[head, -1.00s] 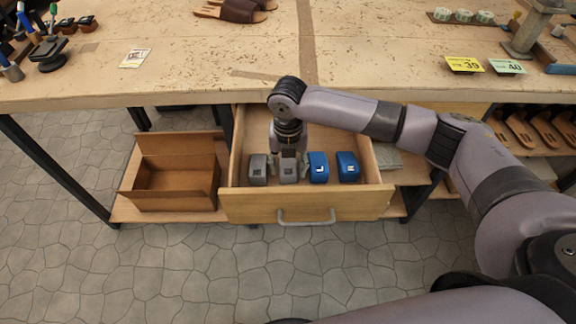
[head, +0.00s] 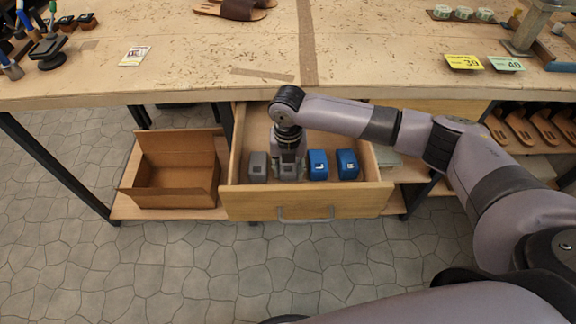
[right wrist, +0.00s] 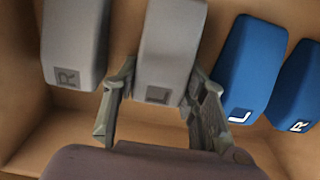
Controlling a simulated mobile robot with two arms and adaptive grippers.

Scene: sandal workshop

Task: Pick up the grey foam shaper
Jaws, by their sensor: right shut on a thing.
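Two grey foam shapers lie in the open drawer. The one marked L (head: 289,173) also shows in the right wrist view (right wrist: 172,45). The other, marked R (right wrist: 74,40), is to its left and also shows in the head view (head: 258,168). My right gripper (head: 289,156) points down into the drawer. Its fingers are on both sides of the grey L shaper in the right wrist view, and it is shut on that shaper. The shaper still appears low in the drawer; I cannot tell whether it touches the floor. My left gripper is out of view.
A blue L shaper (head: 318,166) and a blue R shaper (head: 347,165) lie right of the gripper. The drawer (head: 245,205) has close walls. An open cardboard box (head: 180,198) stands left of it on the lower shelf. The workbench top (head: 200,75) overhangs behind.

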